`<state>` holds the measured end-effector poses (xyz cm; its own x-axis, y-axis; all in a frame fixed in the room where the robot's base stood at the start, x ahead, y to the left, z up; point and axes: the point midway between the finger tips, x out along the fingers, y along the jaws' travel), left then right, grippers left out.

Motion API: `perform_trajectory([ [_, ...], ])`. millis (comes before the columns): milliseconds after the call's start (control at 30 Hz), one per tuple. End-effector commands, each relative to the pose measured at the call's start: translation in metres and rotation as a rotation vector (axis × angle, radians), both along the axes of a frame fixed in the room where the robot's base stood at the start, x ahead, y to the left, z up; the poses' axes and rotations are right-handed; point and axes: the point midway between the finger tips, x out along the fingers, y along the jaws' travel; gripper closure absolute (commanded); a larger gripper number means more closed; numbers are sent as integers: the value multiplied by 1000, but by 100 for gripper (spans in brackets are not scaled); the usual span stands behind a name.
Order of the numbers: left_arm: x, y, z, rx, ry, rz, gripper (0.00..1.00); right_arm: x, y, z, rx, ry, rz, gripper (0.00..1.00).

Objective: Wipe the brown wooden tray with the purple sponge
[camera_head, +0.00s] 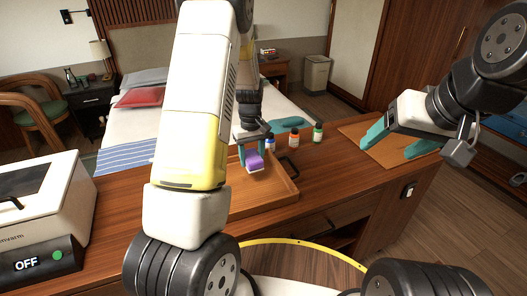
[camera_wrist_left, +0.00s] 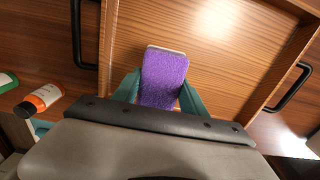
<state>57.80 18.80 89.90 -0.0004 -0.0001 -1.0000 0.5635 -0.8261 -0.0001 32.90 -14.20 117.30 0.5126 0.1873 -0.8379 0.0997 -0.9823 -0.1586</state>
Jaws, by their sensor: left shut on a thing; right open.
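The purple sponge (camera_head: 254,161) is between the teal fingers of my left gripper (camera_head: 253,157), which is shut on it. It also shows in the left wrist view (camera_wrist_left: 163,78), with a finger on each side. The brown wooden tray (camera_head: 275,199) lies on the counter, partly hidden by my left arm. Its raised rims and black handles show in the left wrist view (camera_wrist_left: 225,60). The sponge is over the tray's inside; I cannot tell whether it touches the bottom. My right gripper (camera_head: 386,149) is open and empty, to the right of the tray.
A flat tan board (camera_head: 378,155) lies below my right gripper. A white appliance (camera_head: 45,205) marked OFF stands at the left. Counter between tray and board is clear.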

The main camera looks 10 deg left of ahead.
Motion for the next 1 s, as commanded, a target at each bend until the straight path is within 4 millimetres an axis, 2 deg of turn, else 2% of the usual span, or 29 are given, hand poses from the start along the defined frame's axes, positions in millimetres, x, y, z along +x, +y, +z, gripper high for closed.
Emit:
perform_trajectory([
  [300,-1,9,24,1,-1,-1,100,0,0,0,0,0,0,28],
  [1000,-1,9,24,0,0,-1,100,0,0,0,0,0,0,28],
])
